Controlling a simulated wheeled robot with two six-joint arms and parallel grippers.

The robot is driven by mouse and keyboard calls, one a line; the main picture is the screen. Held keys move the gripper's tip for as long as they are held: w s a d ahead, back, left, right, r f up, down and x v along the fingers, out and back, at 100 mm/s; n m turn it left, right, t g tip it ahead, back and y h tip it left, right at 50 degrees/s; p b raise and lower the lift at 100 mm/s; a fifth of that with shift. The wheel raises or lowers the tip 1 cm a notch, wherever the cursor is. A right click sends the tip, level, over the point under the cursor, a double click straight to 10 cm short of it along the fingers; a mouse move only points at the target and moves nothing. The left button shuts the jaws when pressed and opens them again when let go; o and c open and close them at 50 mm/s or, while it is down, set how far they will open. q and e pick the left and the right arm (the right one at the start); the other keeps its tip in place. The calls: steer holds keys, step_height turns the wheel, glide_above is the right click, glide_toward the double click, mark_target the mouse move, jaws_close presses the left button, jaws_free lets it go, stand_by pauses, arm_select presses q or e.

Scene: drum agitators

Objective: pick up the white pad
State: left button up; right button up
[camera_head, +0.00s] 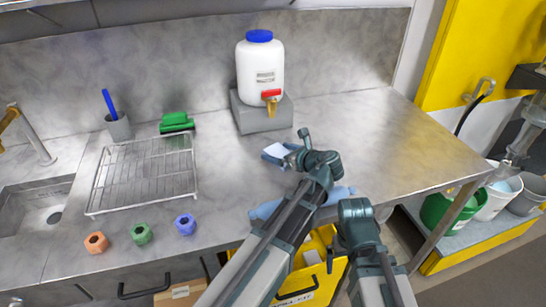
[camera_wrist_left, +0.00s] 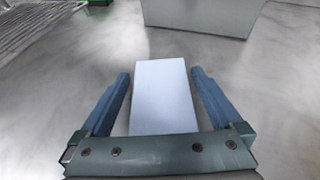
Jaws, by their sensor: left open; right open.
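The white pad (camera_wrist_left: 163,95) is a flat pale rectangle on the steel counter. In the left wrist view it lies between the two blue fingers of my left gripper (camera_wrist_left: 160,98), with a gap on each side. The gripper is open, and its palm bar covers the pad's near end. In the head view the pad (camera_head: 278,149) shows small, beside my left gripper (camera_head: 279,155) on the middle of the counter.
A white drum (camera_head: 260,66) with a blue lid stands on a grey block (camera_head: 250,118) behind the pad. A wire rack (camera_head: 145,176) and three coloured nuts lie to the left. The counter's right side is clear.

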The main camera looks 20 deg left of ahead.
mark_target(278, 152)
arm_select(q)
steer(key=shift+w+a+f, duration=0.2)
steer(key=shift+a, duration=0.05)
steer(key=shift+d+r, duration=0.15)
steer(key=c, duration=1.4)
steer(key=shift+o, duration=0.2)
steer(key=shift+r, duration=0.1)
step_height(278, 152, up, 10)
steer(key=p, duration=1)
